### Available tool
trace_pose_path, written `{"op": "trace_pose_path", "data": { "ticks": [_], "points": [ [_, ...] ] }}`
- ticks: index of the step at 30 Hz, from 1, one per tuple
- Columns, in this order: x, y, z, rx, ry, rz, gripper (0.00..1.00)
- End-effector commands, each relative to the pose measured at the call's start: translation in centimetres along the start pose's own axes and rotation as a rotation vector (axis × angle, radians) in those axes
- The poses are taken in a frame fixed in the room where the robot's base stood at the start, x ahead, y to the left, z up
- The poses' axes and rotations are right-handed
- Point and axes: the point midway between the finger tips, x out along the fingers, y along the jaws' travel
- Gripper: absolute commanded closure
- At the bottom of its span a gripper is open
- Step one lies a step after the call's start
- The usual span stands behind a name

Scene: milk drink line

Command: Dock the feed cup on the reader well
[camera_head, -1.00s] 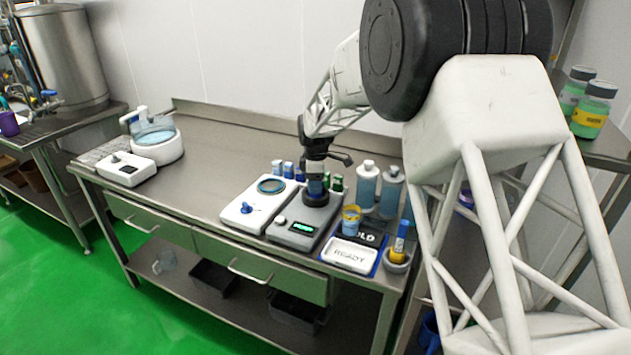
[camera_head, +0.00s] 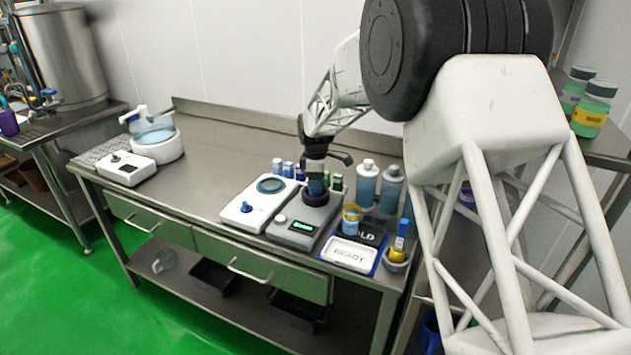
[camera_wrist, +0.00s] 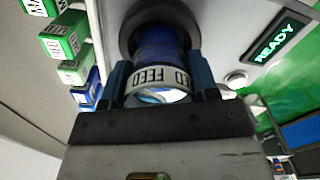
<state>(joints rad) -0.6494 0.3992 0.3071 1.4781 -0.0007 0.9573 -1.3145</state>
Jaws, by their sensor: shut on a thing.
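The feed cup (camera_wrist: 160,75) is blue with a white band lettered FEED. In the wrist view my gripper (camera_wrist: 158,90) is shut on it, one finger on each side. The cup's far end sits at the dark round reader well (camera_wrist: 128,38); I cannot tell whether it is fully seated. The well is on a grey reader (camera_head: 290,228) whose lit green display reads READY in the wrist view (camera_wrist: 279,38). In the head view my gripper (camera_head: 316,180) is over the reader's back part and covers much of the cup (camera_head: 315,188).
Left of the reader is a white device (camera_head: 240,211) with a blue knob. Small blue and green boxes (camera_wrist: 62,35) stand behind. At right are two bottles (camera_head: 367,185), a yellow-banded cup (camera_head: 351,219) on a black HOLD pad, a READY plate (camera_head: 348,254) and a marker holder (camera_head: 397,262).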

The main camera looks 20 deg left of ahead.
Motion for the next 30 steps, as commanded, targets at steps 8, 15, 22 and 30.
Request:
{"op": "trace_pose_path", "data": {
  "ticks": [8,15,22,30],
  "points": [
    [0.0,0.0,0.0,0.0,0.0,0.001,0.75],
    [0.3,0.0,0.0,0.0,0.0,0.0,0.75],
    [0.6,0.0,0.0,0.0,0.0,0.0,0.75],
    [1.0,0.0,0.0,0.0,0.0,0.001,0.75]
  ]
}}
